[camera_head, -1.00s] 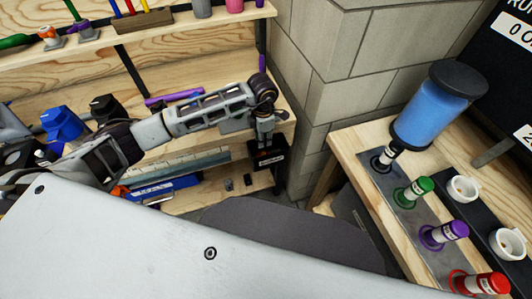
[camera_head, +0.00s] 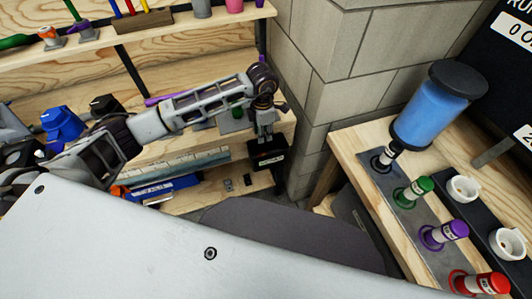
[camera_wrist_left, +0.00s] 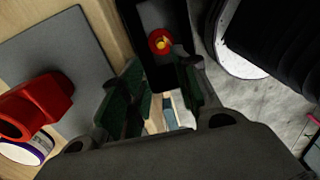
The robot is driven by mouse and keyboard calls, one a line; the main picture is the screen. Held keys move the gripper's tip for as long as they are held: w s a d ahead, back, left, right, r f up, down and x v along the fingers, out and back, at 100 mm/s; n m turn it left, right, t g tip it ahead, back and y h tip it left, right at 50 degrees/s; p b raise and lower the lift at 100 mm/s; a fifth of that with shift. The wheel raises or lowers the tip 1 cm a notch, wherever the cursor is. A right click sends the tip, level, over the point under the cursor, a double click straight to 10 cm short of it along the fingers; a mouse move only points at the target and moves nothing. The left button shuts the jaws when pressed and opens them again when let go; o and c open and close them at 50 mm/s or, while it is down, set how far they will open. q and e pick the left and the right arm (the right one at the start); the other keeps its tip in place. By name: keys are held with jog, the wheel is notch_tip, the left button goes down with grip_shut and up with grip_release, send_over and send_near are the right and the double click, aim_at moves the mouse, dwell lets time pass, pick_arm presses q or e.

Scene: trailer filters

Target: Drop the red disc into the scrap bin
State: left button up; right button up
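The red disc (camera_wrist_left: 160,42), a small round piece with a yellow centre, shows in the left wrist view beyond my fingertips, against the dark inside of the black scrap bin (camera_wrist_left: 154,15). I cannot tell whether it rests on the bin floor. In the head view the bin (camera_head: 270,158) is a small black box at the bench's right end. My left gripper (camera_head: 265,136) points down just above it. In the wrist view the gripper (camera_wrist_left: 160,78) has its green-padded fingers apart, with nothing visible between them. My right gripper is not in view.
A block wall (camera_head: 335,60) stands right of the bench. Beyond it, a table holds a blue canister (camera_head: 428,112) and coloured pegs, including a red one (camera_head: 485,284).

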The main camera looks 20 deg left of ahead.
pick_arm(q)
notch_tip(320, 180, up, 9)
jog(key=shift+s, duration=0.15)
dwell(0.4)
jog(key=shift+d+f, duration=0.15)
dwell(0.6)
